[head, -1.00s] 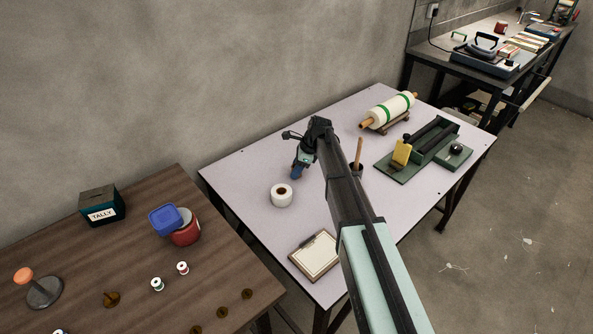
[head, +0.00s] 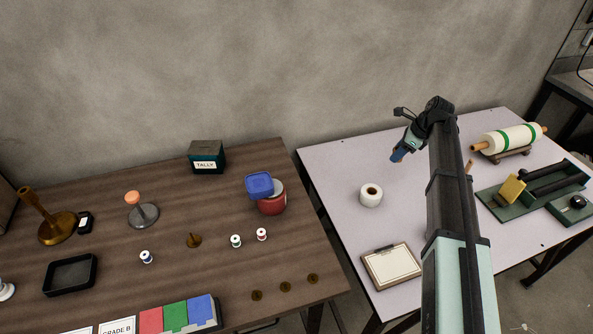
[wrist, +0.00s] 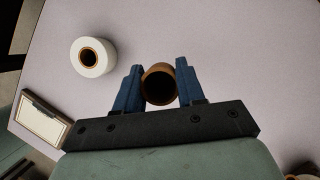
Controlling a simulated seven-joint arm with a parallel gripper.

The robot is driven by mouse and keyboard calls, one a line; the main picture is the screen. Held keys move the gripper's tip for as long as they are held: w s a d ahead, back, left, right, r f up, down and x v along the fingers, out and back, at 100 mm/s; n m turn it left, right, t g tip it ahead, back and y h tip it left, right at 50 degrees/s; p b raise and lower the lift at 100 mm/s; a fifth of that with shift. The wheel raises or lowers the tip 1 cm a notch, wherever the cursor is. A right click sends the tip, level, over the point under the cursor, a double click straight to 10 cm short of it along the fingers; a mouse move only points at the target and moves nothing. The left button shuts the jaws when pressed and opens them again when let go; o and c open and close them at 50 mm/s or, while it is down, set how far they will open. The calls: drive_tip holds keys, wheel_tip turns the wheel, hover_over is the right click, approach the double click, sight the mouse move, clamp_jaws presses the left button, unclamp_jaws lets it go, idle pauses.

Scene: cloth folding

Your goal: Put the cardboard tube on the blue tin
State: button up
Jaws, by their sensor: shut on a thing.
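My gripper (wrist: 160,88) is shut on the cardboard tube (wrist: 159,70), a brown ring seen end-on between its blue fingers in the wrist view. In the head view my gripper (head: 396,157) is above the pale table, behind the white roll. Only a sliver of the tube shows there. A blue, square-topped thing (head: 260,184), apparently the blue tin, is on the brown table to the left. It overlaps a round red container (head: 272,206); I cannot tell whether it rests on it.
The white roll (head: 371,196) and a clipboard (head: 392,266) lie on the pale table (head: 335,185). A rolling pin (head: 510,138) and a green press (head: 530,190) are at the right. A TALLY box (head: 206,158) and small spools are on the brown table (head: 110,195). A gap separates the tables.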

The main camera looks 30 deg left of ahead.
drive_tip(key=s+a+r+n+g, duration=0.1)
drive_tip(key=s+a+r, duration=0.3)
drive_tip(key=a, duration=0.5)
drive_tip(key=s+a+r+n, duration=0.25)
drive_tip(key=s+a, duration=0.35)
drive_tip(key=a, duration=0.3)
drive_tip(key=s+a+r+n+g, duration=0.1)
drive_tip(key=s+a+r, duration=0.35)
drive_tip(key=a, duration=0.45)
wheel_tip(320, 180, up, 7)
drive_tip(key=m, duration=0.2)
hover_over(253, 181)
drive_tip(key=d, duration=0.2)
drive_tip(key=shift+t, duration=0.4)
drive_tip(key=shift+w+a+f, duration=0.1)
drive_tip(key=shift+a+f, duration=0.05)
drive_tip(key=shift+f, duration=2.15)
drive_tip(key=shift+w+a+f, duration=0.1)
drive_tip(key=shift+f, duration=2.2)
drive_tip(key=o, duration=1)
drive_tip(key=shift+f, duration=0.1)
